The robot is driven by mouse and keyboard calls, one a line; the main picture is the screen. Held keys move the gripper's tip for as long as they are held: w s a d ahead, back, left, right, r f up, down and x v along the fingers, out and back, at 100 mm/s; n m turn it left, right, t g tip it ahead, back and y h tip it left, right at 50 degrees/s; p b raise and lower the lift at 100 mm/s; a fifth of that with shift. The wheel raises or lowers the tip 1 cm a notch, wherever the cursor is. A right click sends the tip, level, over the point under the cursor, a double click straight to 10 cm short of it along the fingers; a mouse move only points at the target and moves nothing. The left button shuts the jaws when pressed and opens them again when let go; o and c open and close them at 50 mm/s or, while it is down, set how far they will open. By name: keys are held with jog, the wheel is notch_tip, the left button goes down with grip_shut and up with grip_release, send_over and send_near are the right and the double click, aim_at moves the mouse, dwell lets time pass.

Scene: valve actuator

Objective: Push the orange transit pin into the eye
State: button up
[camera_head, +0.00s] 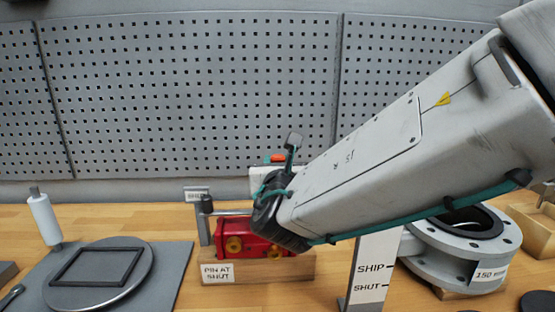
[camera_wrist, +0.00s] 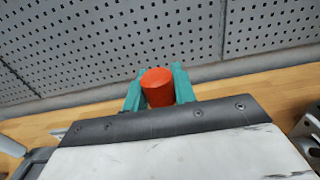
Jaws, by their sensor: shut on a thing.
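My gripper (camera_wrist: 158,90) has teal fingers and is shut on the orange pin (camera_wrist: 157,86), whose round orange end shows between the fingers in the wrist view. In the head view a bit of orange, the pin (camera_head: 277,158), shows just above the gripper. The red actuator (camera_head: 232,238) sits on a wooden block (camera_head: 285,268) with a label reading PIN AT SHUT. My arm covers its right and upper parts. The eye and the lower part of the pin are hidden, so I cannot tell whether the pin is in the eye.
A grey post (camera_head: 205,222) stands left of the actuator. A SHIP/SHUT scale plate (camera_head: 371,268) and a flanged valve body (camera_head: 460,262) are at right. A pegboard wall (camera_head: 190,90) rises behind.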

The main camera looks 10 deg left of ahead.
jog(key=shift+f, duration=2.45)
jog(key=shift+f, duration=2.1)
jog(key=o, duration=1.1)
jog(key=v, duration=0.8)
jog(key=shift+s+f, duration=0.1)
jog(key=shift+f, duration=0.05)
